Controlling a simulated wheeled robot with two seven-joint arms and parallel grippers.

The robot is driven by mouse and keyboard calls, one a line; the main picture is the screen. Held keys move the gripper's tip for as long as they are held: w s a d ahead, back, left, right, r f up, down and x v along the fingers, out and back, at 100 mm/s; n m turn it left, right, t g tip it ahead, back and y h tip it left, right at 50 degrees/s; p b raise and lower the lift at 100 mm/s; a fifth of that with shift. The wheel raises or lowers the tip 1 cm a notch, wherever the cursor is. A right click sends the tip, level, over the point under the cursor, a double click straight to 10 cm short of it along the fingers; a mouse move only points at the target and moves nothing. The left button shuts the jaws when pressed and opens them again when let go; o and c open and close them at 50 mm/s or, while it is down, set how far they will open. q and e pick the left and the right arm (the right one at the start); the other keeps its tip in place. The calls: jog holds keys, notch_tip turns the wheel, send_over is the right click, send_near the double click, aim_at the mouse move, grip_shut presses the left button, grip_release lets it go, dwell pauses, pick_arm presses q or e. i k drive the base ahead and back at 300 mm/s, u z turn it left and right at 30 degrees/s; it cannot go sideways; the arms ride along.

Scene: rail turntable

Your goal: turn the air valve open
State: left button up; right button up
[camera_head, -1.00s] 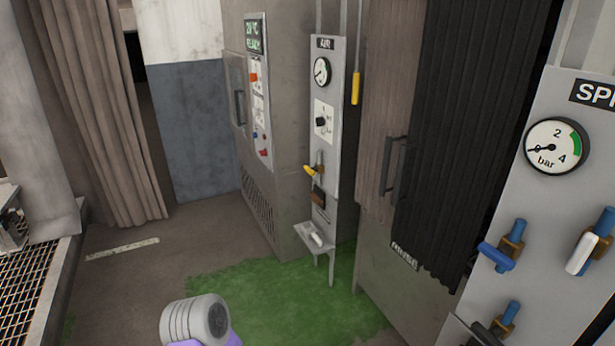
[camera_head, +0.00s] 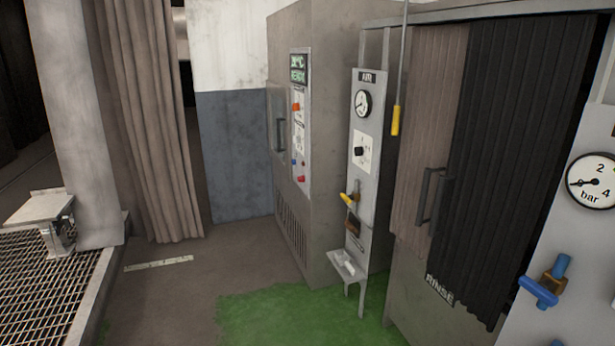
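The air panel (camera_head: 367,150) is a narrow grey upright board marked AIR, right of the middle in the head view. A brown piece (camera_head: 352,222) sits just below the yellow handle. The yellow handle points to the left and slightly up. Neither of my grippers is in view.
A grey cabinet with a display panel (camera_head: 299,120) stands left of the air panel. A rinse booth with a dark curtain (camera_head: 505,150) is to its right. A yellow pull handle (camera_head: 395,120) hangs nearby. Green floor (camera_head: 270,315) lies in front; a grating (camera_head: 45,290) is at left.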

aim_at(348, 199)
jog(key=u, duration=0.85)
jog(key=i, duration=1.85)
jog(key=z, duration=0.15)
jog(key=i, duration=1.5)
jog(key=z, duration=1.15)
